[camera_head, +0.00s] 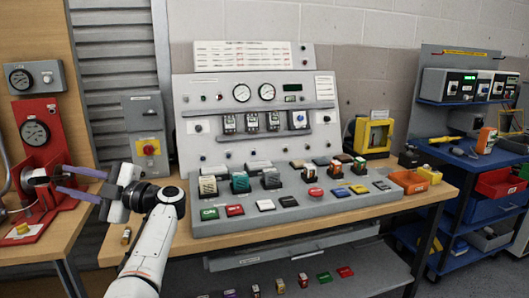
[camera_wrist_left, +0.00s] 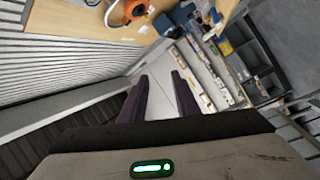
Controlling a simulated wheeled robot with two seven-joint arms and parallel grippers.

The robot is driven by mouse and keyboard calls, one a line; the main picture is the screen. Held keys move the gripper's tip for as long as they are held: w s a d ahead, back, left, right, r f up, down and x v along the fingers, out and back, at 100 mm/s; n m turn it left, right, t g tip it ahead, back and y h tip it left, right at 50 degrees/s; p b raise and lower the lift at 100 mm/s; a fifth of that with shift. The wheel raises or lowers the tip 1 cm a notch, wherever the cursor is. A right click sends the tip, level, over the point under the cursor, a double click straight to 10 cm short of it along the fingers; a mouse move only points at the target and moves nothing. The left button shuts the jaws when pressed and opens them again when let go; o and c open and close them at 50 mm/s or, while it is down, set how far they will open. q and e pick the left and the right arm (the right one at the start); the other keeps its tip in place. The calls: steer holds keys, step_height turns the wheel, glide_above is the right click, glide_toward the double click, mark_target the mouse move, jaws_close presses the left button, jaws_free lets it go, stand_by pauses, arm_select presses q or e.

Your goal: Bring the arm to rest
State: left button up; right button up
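My left arm (camera_head: 158,240) comes up from the bottom of the head view, white with dark joints. Its left gripper (camera_head: 60,178) points left, with two purple fingers spread apart and nothing between them. In the head view the fingers overlap the red gauge stand (camera_head: 34,133) on the left bench; I cannot tell whether they touch it. The left wrist view also shows the open left gripper (camera_wrist_left: 160,78), with bare pale floor visible between the dark fingers. My right arm and right gripper are not in view.
A grey control console (camera_head: 255,85) with gauges and buttons stands on the wooden bench (camera_head: 285,231), right of my arm. A grey box with a yellow-framed red button (camera_head: 149,147) is behind the gripper. A blue tool cart (camera_head: 447,157) stands at right. Several small parts lie on the lower shelf (camera_head: 370,272).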

arm_select(q)
steer(key=s+d+f+m+t+h, duration=0.2)
steer(key=d+f+m+t+h, duration=0.4)
steer(key=f+m, duration=0.35)
steer(key=s+d+f+m+t+h, duration=0.3)
steer(key=d+f+m+t+h, duration=0.35)
steer(key=f, duration=0.45)
steer(key=s+d+f+m+t+h, duration=0.2)
steer(key=d+f+m+t+h, duration=0.35)
steer(key=f+m, duration=0.45)
steer(key=s+d+f+m+g+h, duration=0.1)
steer(key=s+d+f+g, duration=0.2)
steer(key=s, duration=0.6)
steer(key=s+d+f+m+g+h, duration=0.2)
steer(key=s+d+f+g, duration=0.1)
steer(key=s+f, duration=0.5)
steer(key=s+d+f+m+g+h, duration=0.1)
steer(key=s+d+f+g, duration=0.2)
steer(key=s, duration=0.8)
step_height(320, 180, down, 2)
steer(key=shift+d+f+m+g, duration=0.25)
steer(key=shift+m+g, duration=0.15)
steer(key=shift+g, duration=0.5)
